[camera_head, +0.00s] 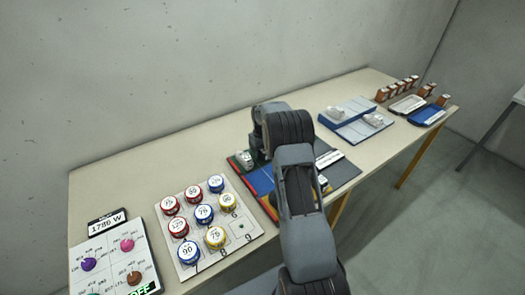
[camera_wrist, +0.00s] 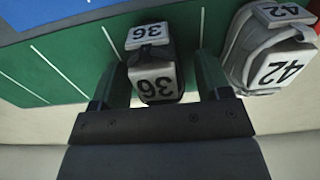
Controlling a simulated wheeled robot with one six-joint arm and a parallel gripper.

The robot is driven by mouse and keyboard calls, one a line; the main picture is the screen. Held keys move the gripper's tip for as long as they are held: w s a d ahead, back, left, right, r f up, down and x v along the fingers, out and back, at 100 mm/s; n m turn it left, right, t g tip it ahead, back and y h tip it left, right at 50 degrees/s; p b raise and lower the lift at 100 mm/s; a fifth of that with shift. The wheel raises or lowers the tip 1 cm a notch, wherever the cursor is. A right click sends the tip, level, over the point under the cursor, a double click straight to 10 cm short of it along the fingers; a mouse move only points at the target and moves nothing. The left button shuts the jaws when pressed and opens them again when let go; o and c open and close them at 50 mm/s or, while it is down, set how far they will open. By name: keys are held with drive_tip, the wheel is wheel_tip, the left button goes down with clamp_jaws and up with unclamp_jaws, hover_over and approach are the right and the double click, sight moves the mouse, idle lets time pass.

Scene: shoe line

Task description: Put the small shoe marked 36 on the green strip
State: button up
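In the wrist view the small shoe marked 36 (camera_wrist: 155,82) is dark and white, with 36 on two white faces. It lies between the two fingers of my gripper (camera_wrist: 160,85). The fingers are spread wider than the shoe, with a gap showing on its right side. The green strip (camera_wrist: 60,68) with white lines lies beneath and to the left of the shoe; whether the shoe touches it is hard to tell. In the head view my arm hides the gripper and the 36 shoe.
A larger white shoe marked 42 (camera_wrist: 268,55) stands close to the right finger. A blue strip (camera_wrist: 70,12) borders the green one. In the head view, a board with several round coloured pieces (camera_head: 240,238) is at left, and a blue-edged tray (camera_head: 345,128) stands at right.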

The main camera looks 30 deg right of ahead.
wheel_tip(320, 180, up, 12)
drive_tip(key=shift+f, duration=0.1)
drive_tip(key=s+a+r+t, duration=0.2)
drive_tip(key=s+a+r, duration=0.8)
drive_tip(key=s, duration=0.4)
drive_tip(key=shift+m+t, duration=0.6)
drive_tip(key=shift+t, duration=0.3)
drive_tip(key=shift+s+a+f, duration=0.75)
drive_tip(key=shift+s+a, duration=0.3)
drive_tip(key=shift+s, duration=1.45)
drive_tip(key=shift+s+a+f, duration=0.7)
drive_tip(key=shift+s+a, duration=0.4)
drive_tip(key=shift+s, duration=1.45)
drive_tip(key=shift+s+a+f, duration=0.75)
drive_tip(key=shift+s+a, duration=0.3)
drive_tip(key=shift+s, duration=1.45)
